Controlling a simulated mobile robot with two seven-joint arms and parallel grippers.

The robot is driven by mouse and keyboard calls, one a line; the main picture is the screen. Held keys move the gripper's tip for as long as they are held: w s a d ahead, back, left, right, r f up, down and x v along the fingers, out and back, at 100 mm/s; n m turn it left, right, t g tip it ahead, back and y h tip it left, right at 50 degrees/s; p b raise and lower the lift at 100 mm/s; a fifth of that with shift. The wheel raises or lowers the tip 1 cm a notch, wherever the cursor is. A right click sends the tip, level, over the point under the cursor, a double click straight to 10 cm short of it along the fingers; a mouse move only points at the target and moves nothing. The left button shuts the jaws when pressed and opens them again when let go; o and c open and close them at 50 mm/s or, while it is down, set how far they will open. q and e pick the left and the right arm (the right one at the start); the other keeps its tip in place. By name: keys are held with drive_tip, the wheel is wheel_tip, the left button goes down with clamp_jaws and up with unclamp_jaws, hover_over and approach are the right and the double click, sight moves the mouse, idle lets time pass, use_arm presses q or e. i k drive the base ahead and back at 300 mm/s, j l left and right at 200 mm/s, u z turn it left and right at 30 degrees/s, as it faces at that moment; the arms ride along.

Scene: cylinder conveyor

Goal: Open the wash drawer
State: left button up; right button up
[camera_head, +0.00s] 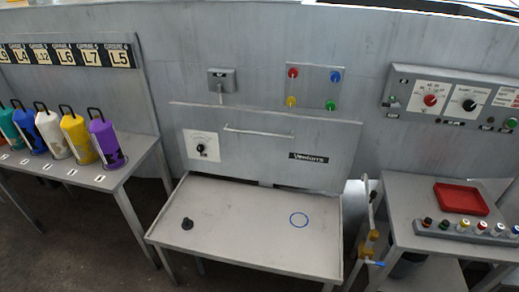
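A grey metal unit with a wide front panel (255,155) stands at the middle against the back wall. A long horizontal bar handle (258,132) runs across the upper part of this panel, and it looks like the wash drawer's front. The panel looks shut, standing upright behind the table. It carries a white dial plate (201,146) on the left and a black label (308,158) on the right. Neither of my grippers is in view, and nothing touches the handle.
Several coloured cylinders (76,135) stand on the left bench. A red tray (461,198) lies on the right bench. Control panels are on the wall.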

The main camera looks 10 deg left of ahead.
sight(309, 151)
drive_tip(key=u, duration=0.75)
drive_tip(key=i+j+u, duration=0.1)
drive_tip(key=i+u, duration=0.2)
drive_tip(key=i, duration=0.2)
drive_tip(key=i+u, duration=0.3)
drive_tip(key=i, duration=0.6)
